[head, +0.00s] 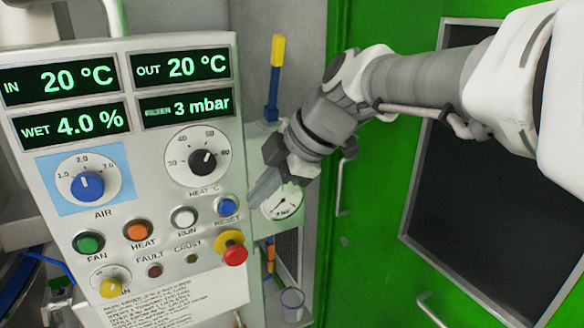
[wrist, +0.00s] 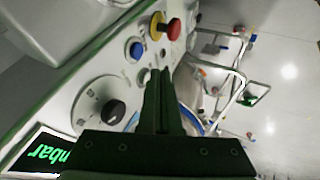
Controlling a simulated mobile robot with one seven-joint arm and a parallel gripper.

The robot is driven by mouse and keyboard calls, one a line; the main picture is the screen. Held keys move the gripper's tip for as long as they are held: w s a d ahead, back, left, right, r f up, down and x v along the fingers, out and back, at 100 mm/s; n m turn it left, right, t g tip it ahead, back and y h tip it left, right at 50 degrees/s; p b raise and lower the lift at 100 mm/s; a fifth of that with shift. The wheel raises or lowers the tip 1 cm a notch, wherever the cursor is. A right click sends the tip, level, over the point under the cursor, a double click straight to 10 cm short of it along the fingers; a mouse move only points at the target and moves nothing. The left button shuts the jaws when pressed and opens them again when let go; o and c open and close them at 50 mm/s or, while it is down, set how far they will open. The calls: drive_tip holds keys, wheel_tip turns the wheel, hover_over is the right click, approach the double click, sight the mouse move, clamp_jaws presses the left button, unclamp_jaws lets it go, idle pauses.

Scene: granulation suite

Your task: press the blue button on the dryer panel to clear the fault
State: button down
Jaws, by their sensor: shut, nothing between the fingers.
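The dryer panel (head: 150,262) is a pale board with lit green readouts, dials and buttons, tilted in the head view. The blue button (head: 227,207), labelled RESET, sits at the panel's right side, above the red knob on a yellow collar. In the wrist view the blue button (wrist: 136,49) shows to the upper left of the fingertips. My gripper (head: 254,203) is shut and empty, just right of the blue button in the head view. It shows dark and closed in the wrist view (wrist: 161,75). A gap shows between fingertips and button; its depth is hard to tell.
The red emergency knob (head: 235,254) is close below the blue button, and the white RUN button (head: 184,218) is to its left. A round gauge (head: 283,203) is behind my fingers. A green door (head: 385,205) with a dark window stands at the right.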

drive_tip(key=v, duration=0.3)
drive_tip(key=shift+s+d+r, duration=0.1)
drive_tip(key=shift+d+r, duration=0.1)
drive_tip(key=shift+r, duration=0.05)
drive_tip(key=s+d+f+m+t+h, duration=0.1)
drive_tip(key=s+d+f+m+h, duration=0.2)
drive_tip(key=d+m, duration=0.7)
drive_tip(key=s+d+f+m+t+h, duration=0.2)
drive_tip(key=s+d+f+m+h, duration=0.2)
drive_tip(key=s+d+f+m, duration=0.4)
drive_tip(key=s+d+m, duration=0.2)
drive_tip(key=m, duration=0.3)
drive_tip(key=shift+a+f, duration=0.1)
drive_tip(key=shift+f, duration=0.05)
